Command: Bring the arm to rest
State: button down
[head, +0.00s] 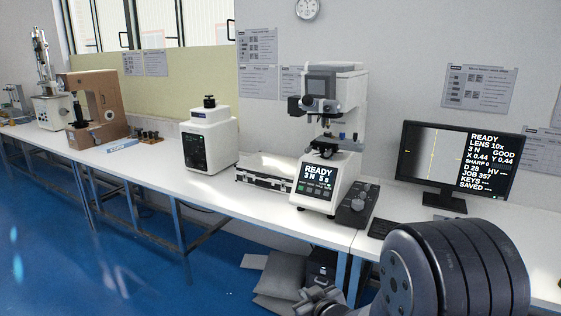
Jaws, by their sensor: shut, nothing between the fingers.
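My arm shows at the lower right, with a large dark ribbed joint close to the camera. My gripper (316,298) shows small at the bottom edge, left of that joint and partly cut off by the frame. It is shut and empty. It appears in front of the bench and low against the floor, apart from the instruments.
A hardness tester (335,130) with a lit panel stands on the white bench (270,205), beside a monitor (457,165) showing READY. A white machine (208,138) and a brown tester (97,100) stand further left. Blue floor (110,260) lies open at left.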

jog(key=shift+s+d+f+h, duration=0.35)
jog(key=shift+s+d+h, duration=0.05)
jog(key=shift+s+d, duration=0.15)
